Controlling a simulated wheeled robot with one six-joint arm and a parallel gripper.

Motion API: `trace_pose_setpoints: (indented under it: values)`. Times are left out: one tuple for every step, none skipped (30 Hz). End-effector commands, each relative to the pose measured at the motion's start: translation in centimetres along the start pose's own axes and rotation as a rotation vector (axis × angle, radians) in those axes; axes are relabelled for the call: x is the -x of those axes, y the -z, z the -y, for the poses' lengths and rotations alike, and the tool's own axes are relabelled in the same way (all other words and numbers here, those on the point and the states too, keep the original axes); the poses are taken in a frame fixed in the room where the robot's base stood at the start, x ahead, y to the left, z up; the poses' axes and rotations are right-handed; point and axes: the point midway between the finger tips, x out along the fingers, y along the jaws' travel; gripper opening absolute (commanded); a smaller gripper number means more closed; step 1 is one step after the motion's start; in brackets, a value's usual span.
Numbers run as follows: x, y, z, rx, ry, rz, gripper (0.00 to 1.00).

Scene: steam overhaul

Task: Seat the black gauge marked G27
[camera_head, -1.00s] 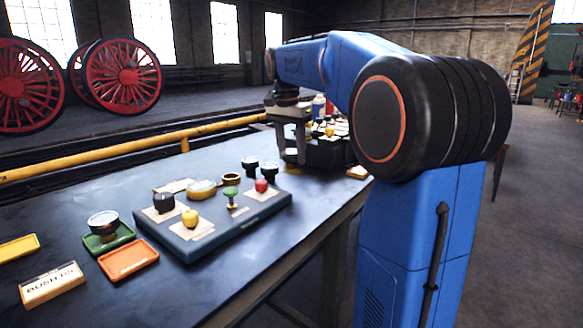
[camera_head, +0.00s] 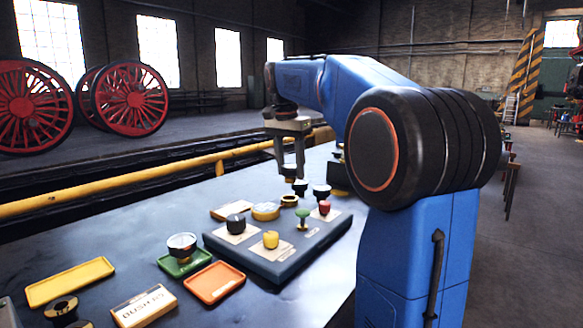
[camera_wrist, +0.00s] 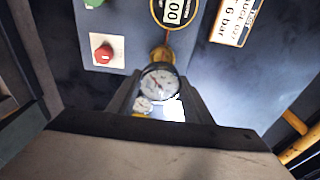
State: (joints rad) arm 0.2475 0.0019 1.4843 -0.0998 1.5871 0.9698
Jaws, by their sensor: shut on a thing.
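My gripper (camera_head: 289,172) is shut on a gauge, its fingers pointing down over the bench just beyond the board's far right end. In the wrist view the held gauge (camera_wrist: 160,82) has a white dial and a dark rim, between the fingertips; its marking is not legible. A dark-blue board (camera_head: 270,262) bears black, yellow, green and red knobs on pale plates. A brass ring (camera_head: 289,200) sits at its far side; a brass part (camera_wrist: 162,54) shows just beyond the gauge in the wrist view.
A green tray (camera_head: 185,263) with a gauge, an orange tray (camera_head: 214,282), a yellow tray (camera_head: 70,281) and a BUSHES sign (camera_head: 144,307) lie left of the board. A yellow rail (camera_head: 110,187) runs behind the bench.

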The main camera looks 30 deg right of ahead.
Motion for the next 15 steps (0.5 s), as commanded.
trace_pose_setpoints:
  values:
    - [-0.1, 0.0, 0.0, -0.001, 0.000, 0.000, 0.19]
    - [-0.1, 0.0, 0.0, -0.001, 0.000, 0.000, 0.19]
    - [-0.2, 0.0, 0.0, -0.001, 0.000, 0.000, 0.19]
    - [-0.3, 0.0, 0.0, 0.000, -0.001, 0.000, 0.19]
    - [-0.4, -0.1, 0.0, 0.000, -0.001, 0.000, 0.19]
    - [-0.6, -0.1, 0.0, 0.000, -0.001, 0.000, 0.19]
    - [-0.8, -0.1, 0.0, 0.000, 0.000, 0.000, 0.19]
    - [-0.9, -0.1, 0.0, 0.000, 0.000, 0.000, 0.19]
    - [-1.1, -0.1, 0.0, 0.000, 0.000, 0.000, 0.19]
    - [-1.3, -0.2, 0.0, 0.000, 0.000, 0.000, 0.19]
    - [-1.5, -0.2, 0.0, 0.000, 0.000, 0.000, 0.19]
    - [-1.8, -0.2, -0.1, 0.000, -0.001, 0.001, 0.19]
    - [-2.0, -0.3, -0.1, 0.000, -0.001, 0.001, 0.19]
    - [-2.3, -0.3, 0.0, 0.000, -0.001, 0.000, 0.19]
    - [-2.5, -0.3, 0.0, 0.000, 0.000, 0.000, 0.19]
